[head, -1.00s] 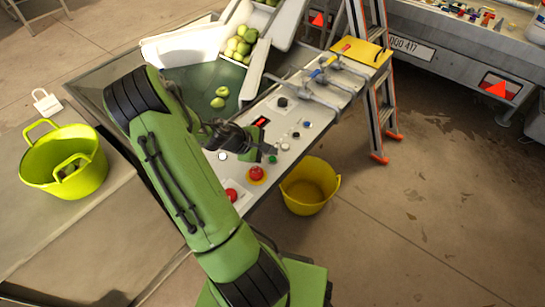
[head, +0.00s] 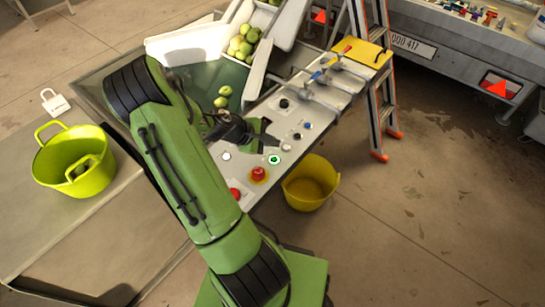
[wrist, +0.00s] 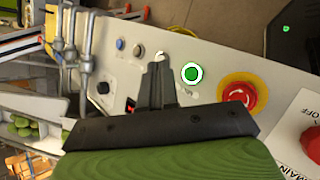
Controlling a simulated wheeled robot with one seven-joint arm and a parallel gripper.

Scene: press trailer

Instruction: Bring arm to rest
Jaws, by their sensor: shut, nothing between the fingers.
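My green arm (head: 185,165) reaches over the grey control panel (head: 245,172) in the head view. My gripper (head: 272,140) is shut and empty, just above the panel between the buttons. In the wrist view its dark fingers (wrist: 160,75) are together over the panel, beside a green button (wrist: 192,74) with a bright ring. That green button also shows in the head view (head: 274,160), a little nearer me than the fingertips. Whether the fingers touch the panel cannot be told.
Red stop buttons (head: 258,174) stand on the panel close by. A yellow bucket (head: 310,184) is on the floor at right, beside a stepladder (head: 378,110). A lime tub (head: 72,160) stands at left. Apples (head: 222,98) lie in the machine's basin. Floor at lower right is clear.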

